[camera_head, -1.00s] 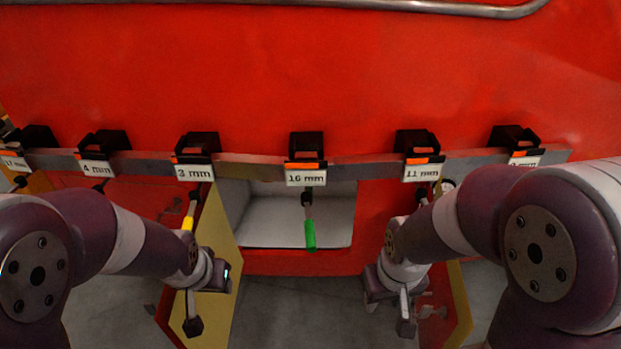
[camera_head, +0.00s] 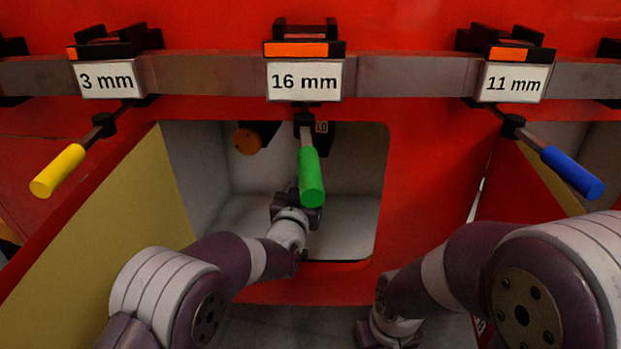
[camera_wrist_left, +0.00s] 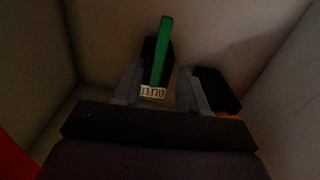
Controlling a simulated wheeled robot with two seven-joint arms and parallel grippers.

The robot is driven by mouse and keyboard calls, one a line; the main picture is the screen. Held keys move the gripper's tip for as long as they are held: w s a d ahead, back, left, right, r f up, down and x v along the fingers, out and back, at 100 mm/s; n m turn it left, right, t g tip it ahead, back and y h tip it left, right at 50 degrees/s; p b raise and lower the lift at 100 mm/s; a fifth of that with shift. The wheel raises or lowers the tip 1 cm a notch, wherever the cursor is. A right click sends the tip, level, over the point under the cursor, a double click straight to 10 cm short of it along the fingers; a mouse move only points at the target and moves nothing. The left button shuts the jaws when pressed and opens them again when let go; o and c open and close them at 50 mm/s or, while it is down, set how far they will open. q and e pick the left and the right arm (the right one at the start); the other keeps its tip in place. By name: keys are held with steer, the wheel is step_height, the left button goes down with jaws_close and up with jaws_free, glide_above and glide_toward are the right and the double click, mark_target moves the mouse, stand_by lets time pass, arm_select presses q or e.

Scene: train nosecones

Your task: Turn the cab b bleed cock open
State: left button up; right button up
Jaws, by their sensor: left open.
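My left arm reaches into the open compartment (camera_head: 215,205), and its gripper (camera_head: 298,194) shows small there, partly behind the hanging green-handled tool. In the left wrist view the gripper (camera_wrist_left: 158,88) is open, with two grey fingers apart. A green bar-shaped handle (camera_wrist_left: 164,50) on a black mount (camera_wrist_left: 148,50) appears between and beyond the fingers, with no clear contact. A small white label (camera_wrist_left: 153,92) is by it, too blurred to read. In the head view a black fitting with a label (camera_head: 321,128) sits at the compartment's top, mostly hidden by the tool.
A rail (camera_head: 205,75) crosses the front with labelled holders. Yellow-handled (camera_head: 57,171), green-handled (camera_head: 311,178) and blue-handled (camera_head: 572,173) tools hang from it. An orange knob (camera_head: 247,141) is inside the compartment. An open yellow door panel (camera_head: 110,225) stands at left.

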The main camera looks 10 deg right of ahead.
arm_select(q)
steer(key=x, duration=0.5)
steer(key=shift+w+b, duration=0.25)
steer(key=shift+b, duration=0.05)
steer(key=shift+c, duration=0.3)
jaws_close()
